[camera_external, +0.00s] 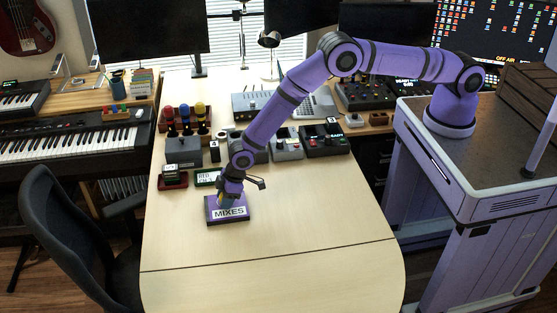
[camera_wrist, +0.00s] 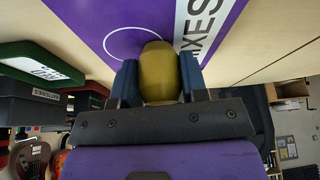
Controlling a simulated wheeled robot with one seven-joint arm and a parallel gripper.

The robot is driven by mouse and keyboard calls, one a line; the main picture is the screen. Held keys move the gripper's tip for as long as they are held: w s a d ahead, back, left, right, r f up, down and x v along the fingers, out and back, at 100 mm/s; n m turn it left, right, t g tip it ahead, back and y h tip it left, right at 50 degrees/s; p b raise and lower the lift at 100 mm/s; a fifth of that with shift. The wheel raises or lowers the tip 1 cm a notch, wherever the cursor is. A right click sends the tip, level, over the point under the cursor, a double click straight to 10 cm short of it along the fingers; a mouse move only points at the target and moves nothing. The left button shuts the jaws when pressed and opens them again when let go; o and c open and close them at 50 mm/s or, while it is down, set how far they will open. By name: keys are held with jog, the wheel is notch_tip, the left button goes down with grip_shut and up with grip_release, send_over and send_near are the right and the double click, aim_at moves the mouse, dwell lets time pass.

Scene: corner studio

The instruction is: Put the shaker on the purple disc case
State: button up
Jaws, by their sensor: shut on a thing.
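The shaker (camera_wrist: 159,72) is a yellow egg-shaped thing between the two fingers of my gripper (camera_wrist: 159,82) in the wrist view. My gripper is shut on it. The purple disc case (camera_wrist: 95,18) has a white label reading MIXES and a white ring outline; it lies flat on the table, and it also shows in the external view (camera_external: 214,213). In the external view my gripper (camera_external: 225,202) is at the back part of the case, over its top. The shaker appears at the case's surface; I cannot tell whether it touches. The fingers hide its sides.
A small red tray with a dark box (camera_external: 172,180) and a green-labelled case (camera_external: 206,178) stand close behind the disc case. Red, blue and yellow topped items (camera_external: 185,117) and grey pedals (camera_external: 287,145) stand farther back. The table's front (camera_external: 270,240) is clear.

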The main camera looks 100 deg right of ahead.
jog(key=shift+f, duration=0.15)
jog(key=o, duration=0.9)
jog(key=w+d+v, duration=0.1)
jog(key=v, duration=3.3)
jog(key=s+d+r, duration=0.1)
jog(key=s+r, duration=1.2)
jog(key=r, duration=0.2)
jog(key=s+d+r+m, duration=0.1)
jog(key=s+r, duration=0.3)
jog(key=s, duration=0.6)
jog(key=s+d+r, duration=0.1)
jog(key=s+r, duration=0.3)
jog(key=s, duration=0.5)
jog(key=shift+m+t+h, duration=0.3)
jog(key=shift+m+t, duration=0.1)
jog(key=s, duration=0.5)
jog(key=s+f, duration=0.1)
jog(key=s, duration=0.5)
jog(key=s+d, duration=0.1)
jog(key=s, duration=0.5)
jog(key=shift+s+d+f, duration=0.1)
jog(key=shift+s+f, duration=0.1)
jog(key=shift+f, duration=0.15)
